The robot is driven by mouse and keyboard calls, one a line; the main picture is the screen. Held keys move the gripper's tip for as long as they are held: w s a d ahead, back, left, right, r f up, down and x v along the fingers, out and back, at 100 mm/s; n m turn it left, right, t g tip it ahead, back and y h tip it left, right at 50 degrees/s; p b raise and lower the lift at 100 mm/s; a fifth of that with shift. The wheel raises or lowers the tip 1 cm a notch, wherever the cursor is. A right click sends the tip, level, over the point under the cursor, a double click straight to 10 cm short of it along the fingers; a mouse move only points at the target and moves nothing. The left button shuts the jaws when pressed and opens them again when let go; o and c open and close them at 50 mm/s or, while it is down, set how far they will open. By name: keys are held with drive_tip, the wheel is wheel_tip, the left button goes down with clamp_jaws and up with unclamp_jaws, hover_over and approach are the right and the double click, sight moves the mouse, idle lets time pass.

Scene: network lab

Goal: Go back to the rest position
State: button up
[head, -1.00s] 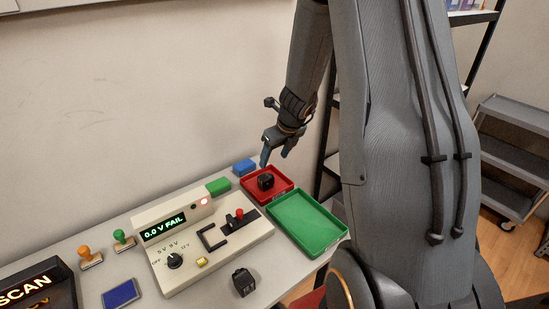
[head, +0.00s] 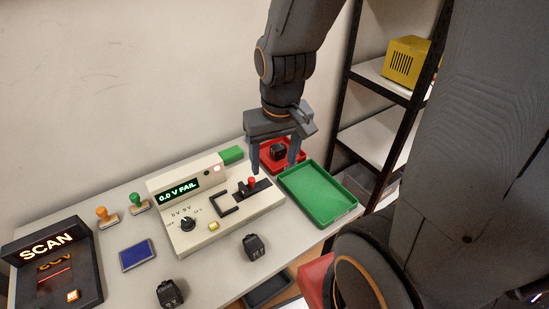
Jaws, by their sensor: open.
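My gripper (head: 273,168) hangs over the back right part of the table with its fingers pointing down. Its jaws are apart, and I see nothing held between them. A black block (head: 278,152) lies in the red tray (head: 270,166), behind and between the fingers in this view. The fingers hide part of the red tray.
The tester (head: 185,240) reads "0.0 V FAIL". A green tray (head: 318,190) lies to its right. Black blocks stand in front (head: 254,246) and at the front edge (head: 170,293). A scanner (head: 50,265), stamps and a blue pad (head: 138,252) are left. A shelf (head: 375,135) stands right.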

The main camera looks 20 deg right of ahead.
drive_tip(key=shift+s, duration=0.1)
wheel_tip(320, 180, down, 3)
drive_tip(key=b, duration=0.2)
drive_tip(key=shift+f+b, duration=0.1)
drive_tip(key=shift+b, duration=0.3)
idle(1.7)
